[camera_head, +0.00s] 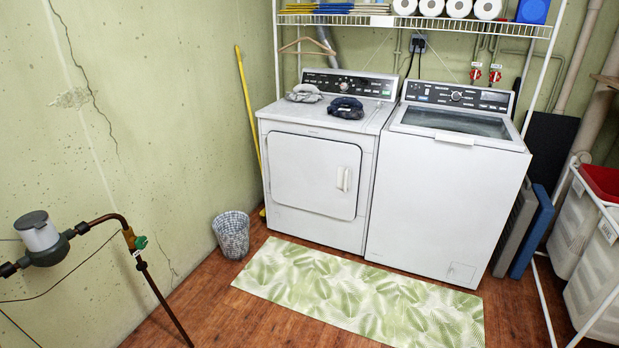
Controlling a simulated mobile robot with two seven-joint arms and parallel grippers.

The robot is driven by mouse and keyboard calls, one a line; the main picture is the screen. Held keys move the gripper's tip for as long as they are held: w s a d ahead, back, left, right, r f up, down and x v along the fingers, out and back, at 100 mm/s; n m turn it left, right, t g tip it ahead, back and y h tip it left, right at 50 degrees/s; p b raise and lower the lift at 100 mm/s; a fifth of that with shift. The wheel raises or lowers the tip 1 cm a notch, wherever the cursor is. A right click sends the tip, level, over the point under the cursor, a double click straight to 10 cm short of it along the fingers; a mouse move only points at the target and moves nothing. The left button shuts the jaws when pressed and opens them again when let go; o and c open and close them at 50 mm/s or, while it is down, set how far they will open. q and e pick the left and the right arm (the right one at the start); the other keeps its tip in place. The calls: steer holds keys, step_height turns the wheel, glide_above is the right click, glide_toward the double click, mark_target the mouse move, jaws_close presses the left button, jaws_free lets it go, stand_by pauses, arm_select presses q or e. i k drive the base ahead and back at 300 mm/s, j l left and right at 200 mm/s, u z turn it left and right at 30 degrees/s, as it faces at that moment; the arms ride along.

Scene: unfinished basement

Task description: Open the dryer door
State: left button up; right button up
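The dryer (290,222) is the white front-door machine on the left, against the back wall. Its door (305,174) is a rounded white panel on the front face and looks shut. The door's handle (343,179) is a small upright pale piece near the panel's right edge. Two folded cloths, one grey (304,93) and one dark (346,108), lie on the dryer's top. Neither of my grippers shows in the head view.
A top-lid washer (435,215) stands right of the dryer. A leaf-patterned mat (360,292) lies on the floor before both machines. A wastebasket (231,234) stands at the dryer's left front. A pipe with a meter (42,238) is at the left. White hampers (590,245) stand right.

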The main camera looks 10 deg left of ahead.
mark_target(321, 177)
steer(key=i+l, duration=0.15)
steer(key=i, duration=0.35)
steer(key=i+l+u, duration=0.1)
steer(key=i, duration=0.45)
steer(key=i+l, duration=0.2)
steer(key=i, duration=0.3)
steer(key=i+l+u, duration=0.1)
steer(key=i, duration=0.4)
steer(key=i+l+u, duration=0.1)
steer(key=i+l, duration=0.2)
steer(key=i, duration=0.2)
steer(key=i+l, duration=0.25)
steer(key=i, duration=0.25)
